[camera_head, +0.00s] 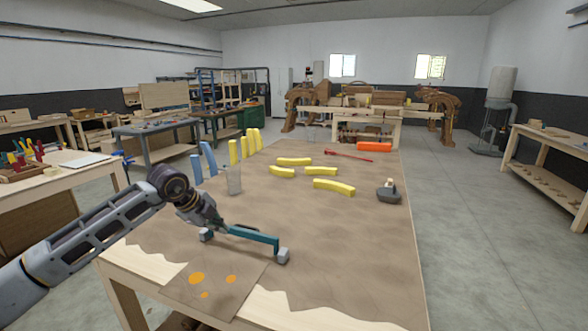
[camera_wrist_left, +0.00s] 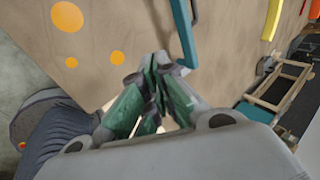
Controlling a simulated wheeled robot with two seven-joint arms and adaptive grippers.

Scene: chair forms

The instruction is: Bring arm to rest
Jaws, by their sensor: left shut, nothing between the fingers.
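My left arm comes in from the left, over the near part of the brown-topped workbench (camera_head: 330,250). Its gripper (camera_head: 220,225) points down; in the left wrist view its green-padded fingers (camera_wrist_left: 155,85) are shut together with nothing between them. In the left wrist view the teal bar (camera_wrist_left: 182,30) runs up beyond the fingertips, apart from the grip. My right gripper is not in view.
Yellow curved pieces (camera_head: 333,187) lie mid-bench. Yellow (camera_head: 245,147) and blue (camera_head: 208,160) pieces stand along the left edge, near a clear glass (camera_head: 233,181). A dark tool (camera_head: 388,193) lies right, an orange-red block (camera_head: 374,147) farther back. The right foreground of the bench is clear.

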